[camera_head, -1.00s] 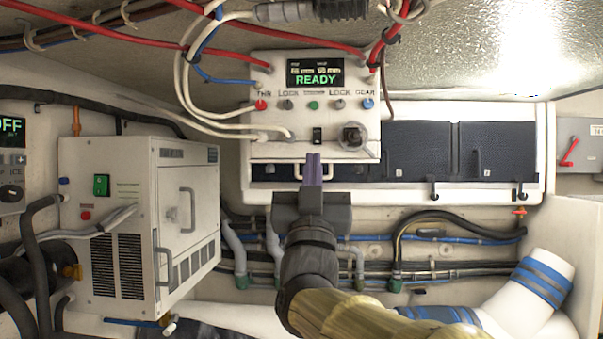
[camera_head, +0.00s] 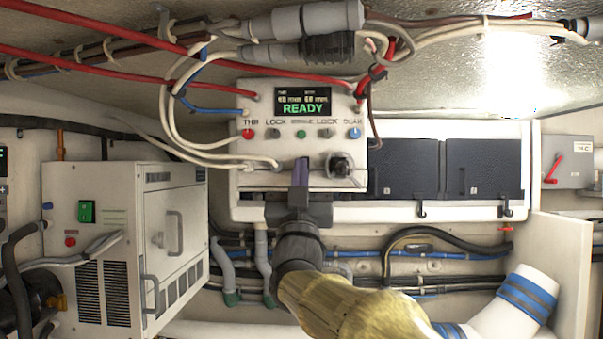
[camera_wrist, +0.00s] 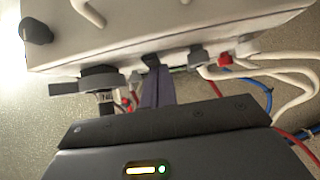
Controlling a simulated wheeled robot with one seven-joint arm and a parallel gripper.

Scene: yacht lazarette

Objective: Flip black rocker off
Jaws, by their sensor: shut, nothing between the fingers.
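The white control box (camera_head: 320,150) hangs at upper centre in the head view, with its screen (camera_head: 303,101) reading READY in green. A dark rotary knob (camera_head: 341,164) sits at its lower right. My gripper (camera_head: 301,168) is shut and empty, its purple-grey fingers pointing up at the lower face of the box. The fingers cover the place of the black rocker in the head view. In the wrist view a small black piece (camera_wrist: 151,60), likely the rocker, shows at the fingertips (camera_wrist: 157,80). Contact and the rocker's tilt cannot be told.
Red, white and blue cables (camera_head: 180,62) loop above and left of the box. A beige unit with a green switch (camera_head: 86,211) stands at left. Dark panels (camera_head: 405,168) with hooks are to the right. Hoses (camera_head: 430,235) run below.

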